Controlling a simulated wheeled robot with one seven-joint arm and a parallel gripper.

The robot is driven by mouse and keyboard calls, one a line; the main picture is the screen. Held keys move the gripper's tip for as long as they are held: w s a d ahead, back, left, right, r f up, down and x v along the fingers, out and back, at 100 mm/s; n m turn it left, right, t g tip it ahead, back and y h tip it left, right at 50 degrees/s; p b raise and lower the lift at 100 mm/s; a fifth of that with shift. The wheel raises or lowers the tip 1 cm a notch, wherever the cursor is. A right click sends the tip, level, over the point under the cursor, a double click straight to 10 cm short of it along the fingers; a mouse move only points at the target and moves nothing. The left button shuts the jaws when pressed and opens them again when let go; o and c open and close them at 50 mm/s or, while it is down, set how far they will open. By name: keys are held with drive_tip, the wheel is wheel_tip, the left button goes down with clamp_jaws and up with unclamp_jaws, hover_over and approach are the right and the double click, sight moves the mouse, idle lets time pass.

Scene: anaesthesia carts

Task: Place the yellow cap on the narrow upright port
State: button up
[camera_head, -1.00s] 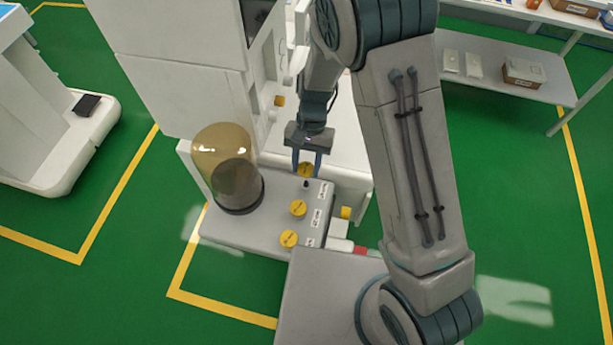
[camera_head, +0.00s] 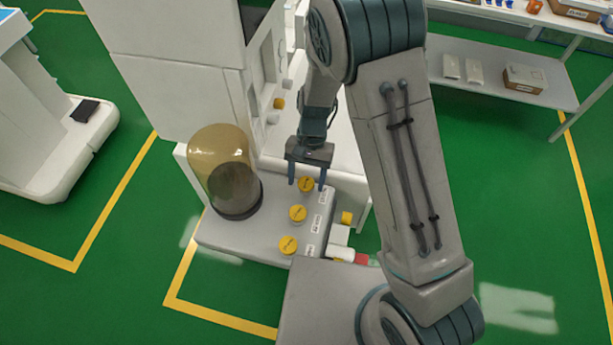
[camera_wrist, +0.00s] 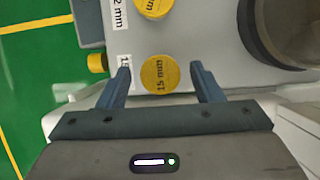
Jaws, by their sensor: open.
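The yellow cap (camera_head: 306,184), marked "15 mm" in the wrist view (camera_wrist: 159,74), sits at the far end of a row of yellow caps on the grey top of the machine's base (camera_head: 262,240). The narrow upright port is hidden beneath this cap. The cap looks level from above. My gripper (camera_head: 307,187) is open, with one finger on each side of the cap. In the wrist view a gap shows between the cap and each finger.
Two more yellow caps, a middle one (camera_head: 298,213) and a near one (camera_head: 288,245), stand in the same row. An amber dome (camera_head: 222,165) rises left of them. A yellow fitting (camera_head: 347,217) sticks out at the right side. The white machine body (camera_head: 185,85) stands behind.

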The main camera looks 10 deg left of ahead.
drive_tip(key=shift+r, duration=0.1)
drive_tip(key=w+d+r+t+p, duration=0.1)
drive_tip(key=w+d+r+p, duration=0.15)
drive_tip(key=r, duration=0.45)
drive_tip(key=w+d+r+p, duration=0.1)
drive_tip(key=r+p, duration=0.2)
drive_tip(key=r, duration=0.3)
drive_tip(key=w+d+r+t+p, duration=0.1)
drive_tip(key=d+r+p, duration=0.1)
drive_tip(key=r, duration=0.5)
drive_tip(key=s+d+r+n+t, duration=0.1)
drive_tip(key=s+d+r+t, duration=0.6)
drive_tip(key=s+d+r, duration=0.6)
drive_tip(key=shift+s+d+r, duration=0.3)
drive_tip(key=shift+d+r, duration=0.95)
drive_tip(key=shift+d, duration=0.75)
drive_tip(key=shift+c, duration=0.3)
